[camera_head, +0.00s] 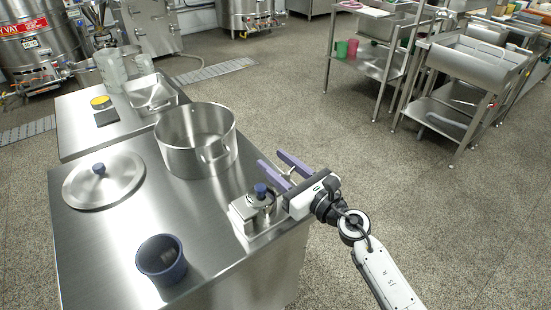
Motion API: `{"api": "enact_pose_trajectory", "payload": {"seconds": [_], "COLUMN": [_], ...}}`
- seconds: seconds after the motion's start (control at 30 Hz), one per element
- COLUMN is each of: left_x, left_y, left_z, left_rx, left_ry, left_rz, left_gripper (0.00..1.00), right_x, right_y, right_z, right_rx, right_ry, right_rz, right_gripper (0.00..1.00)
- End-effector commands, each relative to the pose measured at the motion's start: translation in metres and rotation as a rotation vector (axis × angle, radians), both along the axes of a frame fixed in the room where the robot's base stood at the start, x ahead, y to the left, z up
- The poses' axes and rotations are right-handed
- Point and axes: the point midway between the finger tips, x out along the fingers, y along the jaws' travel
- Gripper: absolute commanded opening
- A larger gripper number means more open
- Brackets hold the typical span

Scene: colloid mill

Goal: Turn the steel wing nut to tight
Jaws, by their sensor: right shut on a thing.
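A small steel colloid mill (262,212) with a dark blue knob on top sits at the right edge of the steel worktop. The steel wing nut (289,174) is small and partly hidden; it shows between the purple fingers of my right gripper (282,168). My right gripper reaches in from the lower right, just behind and to the right of the mill, and is shut on the wing nut. The exact contact and the nut's angle are too small to tell. My left gripper is not in view.
A large steel pot (197,150) stands behind and left of the mill. A steel lid (103,179) lies at the left and a dark blue cup (161,260) stands at the front of the worktop (110,240). Open floor lies right of the worktop.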

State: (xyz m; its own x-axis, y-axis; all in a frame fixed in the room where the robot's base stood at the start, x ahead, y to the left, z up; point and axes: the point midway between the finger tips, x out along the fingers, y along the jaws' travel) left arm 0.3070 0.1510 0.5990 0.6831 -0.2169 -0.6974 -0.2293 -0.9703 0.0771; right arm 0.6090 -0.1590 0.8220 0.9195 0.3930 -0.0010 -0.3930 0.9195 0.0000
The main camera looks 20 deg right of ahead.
Motion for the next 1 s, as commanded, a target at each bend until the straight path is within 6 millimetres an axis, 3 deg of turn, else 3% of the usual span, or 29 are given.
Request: {"api": "enact_pose_trajectory", "payload": {"seconds": [0.43, 0.47, 0.5, 0.83, 1.0], "left_x": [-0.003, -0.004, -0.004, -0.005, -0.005], "left_y": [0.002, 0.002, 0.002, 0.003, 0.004], "left_z": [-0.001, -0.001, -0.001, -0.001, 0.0], "left_rx": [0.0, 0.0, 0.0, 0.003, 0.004], "left_ry": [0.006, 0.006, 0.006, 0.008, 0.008], "left_rz": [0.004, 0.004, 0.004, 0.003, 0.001], "left_gripper": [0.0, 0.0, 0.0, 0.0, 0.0], "right_x": [0.0, 0.0, 0.0, -0.002, -0.023], "right_y": [-0.001, -0.001, -0.001, -0.002, -0.01], "right_z": [-0.002, -0.002, -0.002, -0.001, -0.002], "right_rx": [-0.002, -0.002, -0.002, -0.001, -0.003], "right_ry": [0.001, 0.001, 0.001, 0.001, 0.003], "right_rz": [-0.016, -0.016, -0.015, -0.015, -0.014], "right_gripper": [0.17, 0.41, 0.48, 0.48, 0.48]}}
